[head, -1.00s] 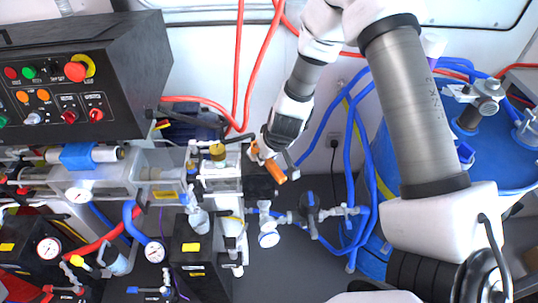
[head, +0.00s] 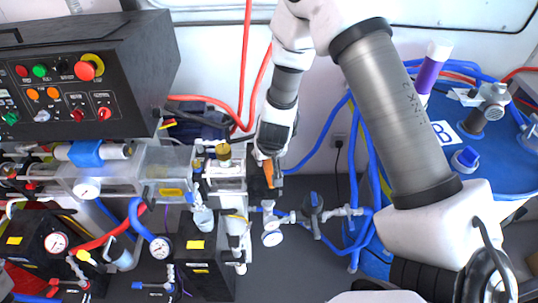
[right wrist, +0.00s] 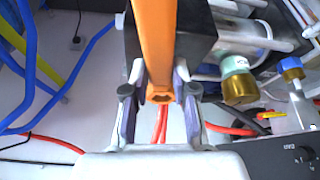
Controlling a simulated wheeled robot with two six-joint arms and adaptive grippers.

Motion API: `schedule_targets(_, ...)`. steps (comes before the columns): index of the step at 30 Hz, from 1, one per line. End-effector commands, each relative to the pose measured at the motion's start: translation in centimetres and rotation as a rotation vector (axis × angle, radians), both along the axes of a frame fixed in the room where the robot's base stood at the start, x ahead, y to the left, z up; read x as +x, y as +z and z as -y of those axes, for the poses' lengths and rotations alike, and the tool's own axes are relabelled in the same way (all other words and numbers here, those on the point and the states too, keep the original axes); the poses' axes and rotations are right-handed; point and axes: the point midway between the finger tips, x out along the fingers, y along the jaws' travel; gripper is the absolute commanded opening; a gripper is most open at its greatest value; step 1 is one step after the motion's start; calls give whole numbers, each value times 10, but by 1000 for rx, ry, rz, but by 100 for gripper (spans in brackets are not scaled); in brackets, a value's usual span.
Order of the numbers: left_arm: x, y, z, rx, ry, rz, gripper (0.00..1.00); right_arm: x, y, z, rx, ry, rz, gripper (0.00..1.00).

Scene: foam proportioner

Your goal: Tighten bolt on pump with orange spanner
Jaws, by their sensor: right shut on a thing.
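My right gripper (head: 266,155) comes down from the top of the head view and is shut on the orange spanner (head: 268,174). In the right wrist view the gripper's fingers (right wrist: 158,92) hold the spanner (right wrist: 153,40) between them, with its ring end near the palm and its shaft running up out of the picture. The pump assembly (head: 226,185), with a brass cap (head: 224,152), stands just left of the spanner. The brass fitting also shows in the right wrist view (right wrist: 239,88). I cannot make out which bolt is meant, or whether the spanner touches it. My left gripper is not in view.
A black control box (head: 80,75) stands at the left. Red hoses (head: 246,70) hang behind the pump. Blue hoses (head: 358,165) and a blue drum (head: 480,165) are at the right. Gauges and valves (head: 272,238) sit below the spanner.

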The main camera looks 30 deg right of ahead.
Motion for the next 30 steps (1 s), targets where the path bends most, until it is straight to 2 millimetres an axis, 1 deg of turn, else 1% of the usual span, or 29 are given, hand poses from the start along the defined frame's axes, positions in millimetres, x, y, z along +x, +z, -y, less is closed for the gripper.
schedule_targets(1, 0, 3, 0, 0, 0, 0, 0, 0, 2, -1, -1, -14, 0, 0)
schedule_targets(11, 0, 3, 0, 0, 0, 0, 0, 1, 1, -2, 0, -30, 1, 0)
schedule_targets(24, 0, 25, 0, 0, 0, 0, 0, 4, 3, -9, 0, -161, 0, 0)
schedule_targets(30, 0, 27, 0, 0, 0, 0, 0, 4, 0, -10, 1, -188, 1, 0)
